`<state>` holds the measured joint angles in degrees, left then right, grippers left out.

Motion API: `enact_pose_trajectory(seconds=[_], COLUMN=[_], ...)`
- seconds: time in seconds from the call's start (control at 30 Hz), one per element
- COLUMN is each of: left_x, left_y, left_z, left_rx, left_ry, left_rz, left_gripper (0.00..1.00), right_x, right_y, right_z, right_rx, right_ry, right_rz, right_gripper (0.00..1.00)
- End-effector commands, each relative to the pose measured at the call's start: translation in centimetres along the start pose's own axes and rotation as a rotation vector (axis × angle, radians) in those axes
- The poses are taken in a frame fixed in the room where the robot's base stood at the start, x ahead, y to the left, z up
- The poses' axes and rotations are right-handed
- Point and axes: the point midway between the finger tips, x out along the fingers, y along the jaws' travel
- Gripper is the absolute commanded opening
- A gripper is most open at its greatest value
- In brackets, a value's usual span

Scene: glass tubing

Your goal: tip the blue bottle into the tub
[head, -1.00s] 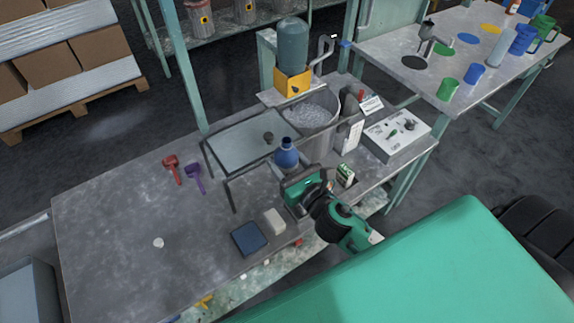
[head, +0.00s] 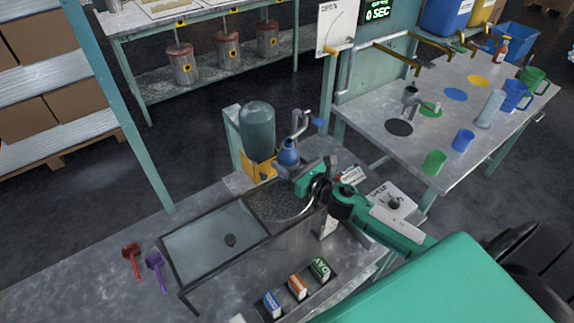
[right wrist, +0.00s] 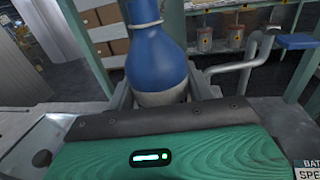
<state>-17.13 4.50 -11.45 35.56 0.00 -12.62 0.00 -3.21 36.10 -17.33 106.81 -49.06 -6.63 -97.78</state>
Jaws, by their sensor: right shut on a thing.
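The blue bottle (head: 288,154) is held roughly upright above the far side of the tub (head: 292,242). Dark grey grainy-looking stuff shows inside the tub. My right gripper (head: 297,174) is shut on the bottle, with the arm reaching in from the right. In the right wrist view the bottle (right wrist: 155,55) stands upright between the fingers, its blue body narrowing to a neck with a pale ring. The fingers and the bottle's base are partly hidden. My left gripper is not in view.
A large blue-grey jar (head: 257,130) on a yellow stand is close behind the bottle, beside a tap pipe (head: 300,124). A grey tray (head: 215,243) adjoins the tub. Red (head: 132,258) and purple (head: 155,268) scoops lie left. Small cartons (head: 297,286) stand in front.

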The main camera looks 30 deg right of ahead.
Motion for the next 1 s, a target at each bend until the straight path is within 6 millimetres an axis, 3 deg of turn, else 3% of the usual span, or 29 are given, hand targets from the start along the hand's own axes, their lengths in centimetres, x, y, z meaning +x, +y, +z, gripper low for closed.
enact_pose_trajectory(seconds=[0.57, 1.0], left_x=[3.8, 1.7], left_y=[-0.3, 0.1], left_z=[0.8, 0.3], left_rx=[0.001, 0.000], left_ry=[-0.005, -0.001], left_rz=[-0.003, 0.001], left_gripper=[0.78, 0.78], right_x=[0.0, -0.5], right_y=[0.0, -3.1], right_z=[-4.1, -3.8], right_rx=[0.001, -0.408], right_ry=[-0.001, 0.065], right_rz=[-0.002, -0.002], right_gripper=[0.26, 0.26])
